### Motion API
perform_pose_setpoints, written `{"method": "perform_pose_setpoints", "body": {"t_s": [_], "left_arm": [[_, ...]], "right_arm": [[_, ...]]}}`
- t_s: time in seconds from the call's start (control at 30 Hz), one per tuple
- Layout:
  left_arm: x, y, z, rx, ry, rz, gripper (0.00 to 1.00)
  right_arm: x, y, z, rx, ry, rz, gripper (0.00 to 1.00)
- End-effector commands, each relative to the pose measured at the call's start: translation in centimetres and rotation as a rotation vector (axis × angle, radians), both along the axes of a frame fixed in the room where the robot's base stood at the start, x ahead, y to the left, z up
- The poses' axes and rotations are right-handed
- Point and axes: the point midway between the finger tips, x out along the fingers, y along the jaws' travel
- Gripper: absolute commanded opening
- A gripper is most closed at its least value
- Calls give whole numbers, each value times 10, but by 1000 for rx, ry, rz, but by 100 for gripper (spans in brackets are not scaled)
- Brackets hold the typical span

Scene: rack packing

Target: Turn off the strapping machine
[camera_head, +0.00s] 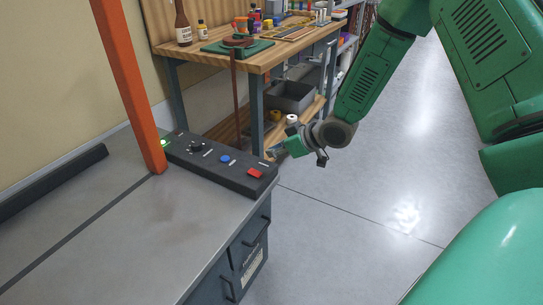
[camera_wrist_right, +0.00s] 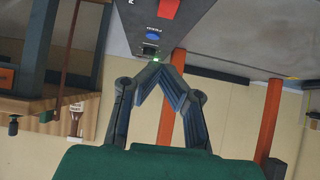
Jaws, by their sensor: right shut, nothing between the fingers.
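The strapping machine (camera_head: 110,240) has a grey top and a dark control panel (camera_head: 212,168) along its far right edge. On the panel are a lit green light (camera_head: 165,142), a black knob (camera_head: 197,146), a blue button (camera_head: 225,158) and a red switch (camera_head: 255,173). My right gripper (camera_head: 273,152) is just beyond the red switch end of the panel, apparently apart from it. In the wrist view its fingertips (camera_wrist_right: 161,70) meet with nothing between them. The red switch (camera_wrist_right: 169,8) is at the top edge there. My left gripper is out of view.
An orange post (camera_head: 130,85) rises from the machine top beside the panel. Behind stands a wooden workbench (camera_head: 160,50) with bottles and tools, and a grey bin (camera_head: 290,97) on its lower shelf. The floor (camera_head: 350,215) to the right is clear.

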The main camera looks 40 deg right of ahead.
Motion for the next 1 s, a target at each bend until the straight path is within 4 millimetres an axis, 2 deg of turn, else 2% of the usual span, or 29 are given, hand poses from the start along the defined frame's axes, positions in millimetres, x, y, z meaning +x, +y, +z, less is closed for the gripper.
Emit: {"method": "perform_pose_setpoints", "body": {"t_s": [0.1, 0.33, 0.43, 0.6, 1.0], "left_arm": [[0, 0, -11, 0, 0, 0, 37], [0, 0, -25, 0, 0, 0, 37], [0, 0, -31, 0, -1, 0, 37], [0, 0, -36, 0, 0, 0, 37], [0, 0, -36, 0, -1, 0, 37]], "right_arm": [[19, 8, -21, -1, 2, 0, 0], [54, 23, -50, -1, 1, 1, 0], [55, 23, -66, 1, 3, -3, 0], [57, 23, -82, 1, 1, -2, 0], [57, 24, -85, 0, 0, -1, 0]]}}
